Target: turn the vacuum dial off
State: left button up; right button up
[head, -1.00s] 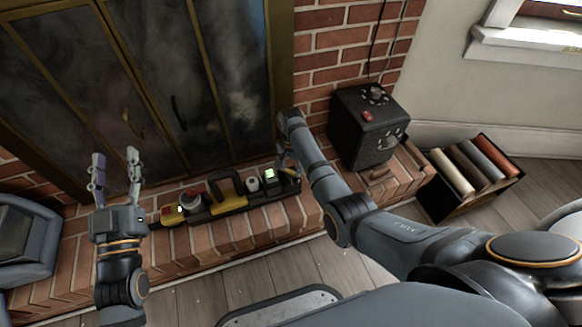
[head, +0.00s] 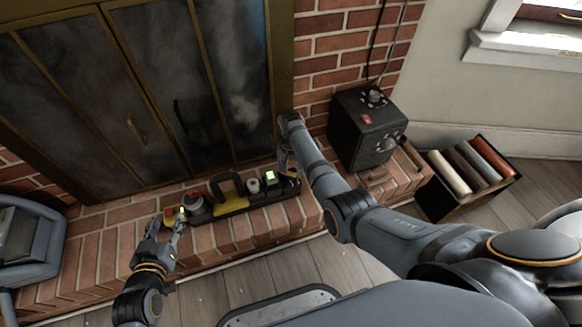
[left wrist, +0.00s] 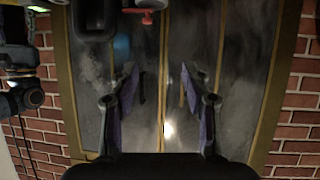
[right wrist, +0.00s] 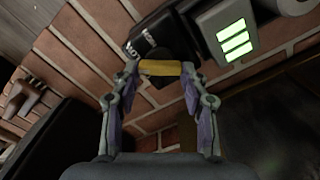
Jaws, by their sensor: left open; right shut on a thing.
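In the right wrist view, a dark dial with a yellow bar (right wrist: 160,68) sits by white lettering, which I cannot fully read, and a green-lit display (right wrist: 235,40). My right gripper (right wrist: 160,76) is shut on the yellow bar; in the head view it (head: 288,166) is at the panel's right end, its fingers partly hidden. My left gripper (head: 174,226) is open and empty by the panel's left end; its fingers (left wrist: 158,78) show apart.
A black box with knobs (head: 366,130) stands on the hearth's right part. A crate of rolls (head: 450,198) is on the floor at right. Glass fireplace doors (head: 150,100) rise behind the panel. A grey-blue object (head: 28,250) is at far left.

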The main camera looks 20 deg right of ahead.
jog(key=shift+r+n+p, duration=0.1)
jog(key=shift+n+p, duration=0.7)
jog(key=shift+n, duration=0.1)
jog(key=shift+n+p, duration=0.85)
jog(key=shift+n, duration=0.35)
pick_arm(q)
jog(key=s+f+g+p, duration=0.1)
jog(key=s+f+g, duration=0.8)
jog(key=s, duration=0.4)
jog(key=shift+s+d, duration=0.15)
jog(key=shift+s, duration=0.1)
pick_arm(e)
jog(key=shift+a+n, duration=0.15)
jog(key=shift+n, duration=1.25)
jog(key=o, duration=1.2)
jog(key=shift+w, duration=0.1)
jog(key=shift+c, duration=0.2)
